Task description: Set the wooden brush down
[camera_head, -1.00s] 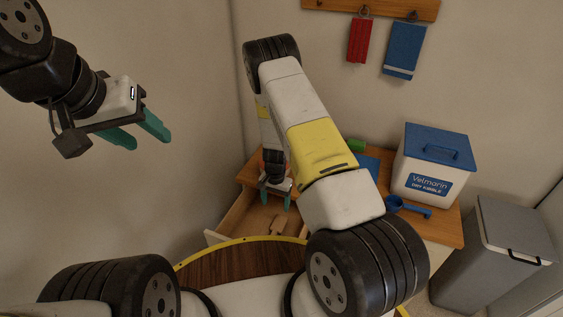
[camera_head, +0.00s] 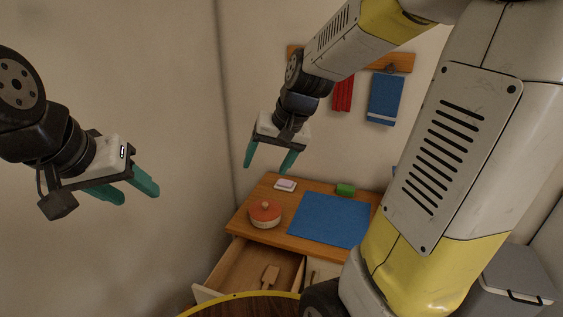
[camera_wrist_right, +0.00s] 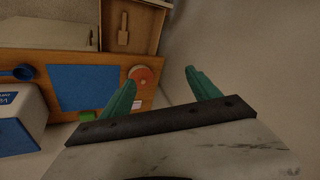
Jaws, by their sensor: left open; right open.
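The wooden brush (camera_head: 270,275) lies in the open drawer (camera_head: 242,270) under the wooden counter, apart from both grippers. It also shows in the right wrist view (camera_wrist_right: 123,34). My right gripper (camera_head: 268,165) is open and empty, raised above the counter's back left. Its teal fingers also show in the right wrist view (camera_wrist_right: 160,88), with nothing between them. My left gripper (camera_head: 132,194) is open and empty in front of the left wall, away from the counter.
Red and blue cloths (camera_head: 386,98) hang above. A grey bin (camera_head: 510,280) stands at the right.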

